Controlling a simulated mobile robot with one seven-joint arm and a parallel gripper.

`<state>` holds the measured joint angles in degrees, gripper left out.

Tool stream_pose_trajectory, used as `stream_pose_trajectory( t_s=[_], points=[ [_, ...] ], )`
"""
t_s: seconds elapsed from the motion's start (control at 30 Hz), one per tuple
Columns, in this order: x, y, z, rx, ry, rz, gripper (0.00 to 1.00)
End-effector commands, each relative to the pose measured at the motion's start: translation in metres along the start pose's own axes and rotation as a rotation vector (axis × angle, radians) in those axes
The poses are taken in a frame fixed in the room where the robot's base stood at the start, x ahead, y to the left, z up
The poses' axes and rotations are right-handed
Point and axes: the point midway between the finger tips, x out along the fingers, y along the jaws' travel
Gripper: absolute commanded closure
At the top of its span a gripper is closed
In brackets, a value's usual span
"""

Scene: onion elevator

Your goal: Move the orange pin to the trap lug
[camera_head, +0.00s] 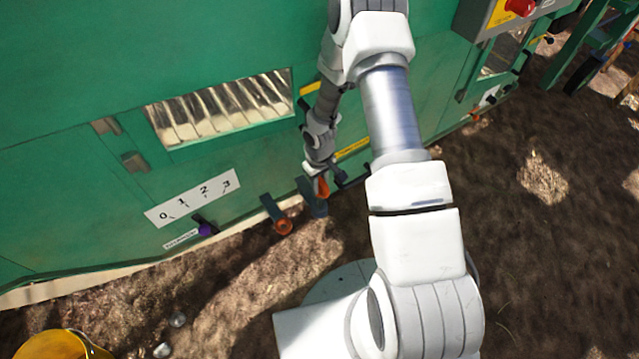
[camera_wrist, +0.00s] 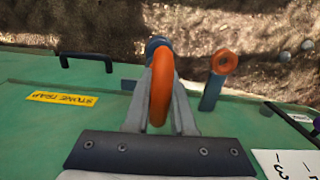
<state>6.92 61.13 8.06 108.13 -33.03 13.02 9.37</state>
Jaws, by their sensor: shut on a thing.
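My gripper (camera_wrist: 159,72) is shut on the orange pin (camera_wrist: 161,88), whose ring-shaped handle stands between the two fingers in the wrist view. In the head view the orange pin (camera_head: 322,187) shows below my gripper (camera_head: 317,172), low on the green machine. A blue-grey lug (camera_head: 318,207) stands right by the pin; its end (camera_wrist: 155,44) shows just beyond the ring in the wrist view. Whether the pin sits in this lug is hidden. A second blue-grey lug (camera_wrist: 211,92) with an orange round end (camera_wrist: 225,61) stands to the right in the wrist view.
The green machine wall (camera_head: 60,90) carries a yellow "STONE TRAP" label (camera_wrist: 62,98), a black handle (camera_wrist: 86,58) and a 0-to-3 scale plate (camera_head: 193,198) with a purple knob (camera_head: 206,230). Bare soil (camera_head: 250,290) lies in front. A yellow bucket (camera_head: 55,346) stands lower left.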

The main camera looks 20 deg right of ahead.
Motion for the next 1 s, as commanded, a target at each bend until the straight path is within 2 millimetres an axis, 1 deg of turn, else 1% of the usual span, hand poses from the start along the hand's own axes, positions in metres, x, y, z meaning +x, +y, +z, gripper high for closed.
stream_pose_trajectory(
  t_s=[0.03, 1.0],
  points=[
    [0.004, 0.0, 0.0, 0.0, 0.0, 0.0, 1.0],
    [0.041, 0.0, 0.0, -0.001, 0.0, 0.0, 1.0]
  ],
)
